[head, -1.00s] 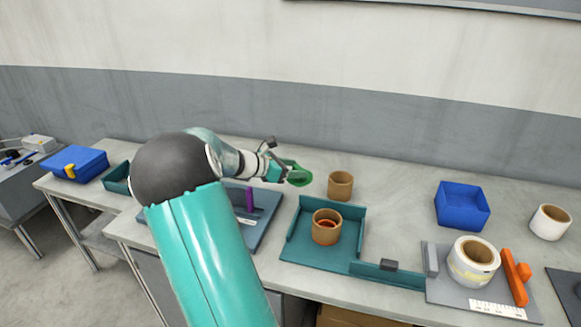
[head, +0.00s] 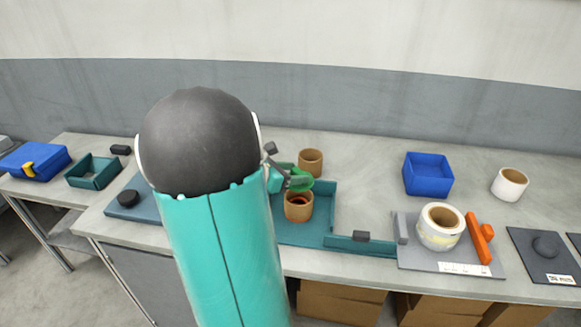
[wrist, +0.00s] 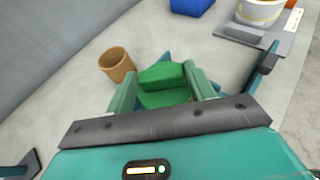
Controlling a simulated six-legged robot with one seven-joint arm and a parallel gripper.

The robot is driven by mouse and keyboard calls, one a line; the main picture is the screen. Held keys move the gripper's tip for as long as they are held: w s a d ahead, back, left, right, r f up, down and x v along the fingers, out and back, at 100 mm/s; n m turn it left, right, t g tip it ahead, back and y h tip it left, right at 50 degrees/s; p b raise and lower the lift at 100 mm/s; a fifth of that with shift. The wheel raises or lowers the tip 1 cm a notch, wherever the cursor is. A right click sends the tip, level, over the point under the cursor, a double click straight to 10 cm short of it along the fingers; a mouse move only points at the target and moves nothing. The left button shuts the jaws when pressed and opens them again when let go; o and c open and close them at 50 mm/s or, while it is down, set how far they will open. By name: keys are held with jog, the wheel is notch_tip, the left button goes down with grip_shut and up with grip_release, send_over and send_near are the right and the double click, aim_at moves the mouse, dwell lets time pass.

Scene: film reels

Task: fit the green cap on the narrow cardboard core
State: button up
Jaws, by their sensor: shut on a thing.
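The green cap (head: 302,184) is held in my gripper (head: 287,181). In the wrist view the cap (wrist: 163,82) sits between the two fingers (wrist: 165,88). One cardboard core (head: 298,208) stands upright in the teal tray (head: 329,205), with an orange-red part inside it. In the head view the cap appears just above this core's far rim; I cannot tell whether they touch. A second cardboard core (head: 311,162) stands on the bare table behind the tray. It also shows in the wrist view (wrist: 117,65), left of the cap and apart from it. I cannot tell surely which core is narrower.
A blue bin (head: 428,176) and a white roll (head: 510,184) stand at the right. A tape roll (head: 440,228) and an orange piece (head: 480,238) sit on a grey plate. A low teal wall with a dark block (head: 361,236) adjoins the tray. The table behind is mostly clear.

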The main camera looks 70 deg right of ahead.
aim_at(292, 187)
jog(key=shift+f, duration=2.1)
jog(key=shift+f, duration=0.6)
jog(key=o, duration=0.7)
jog(key=v, duration=1.1)
dwell(0.8)
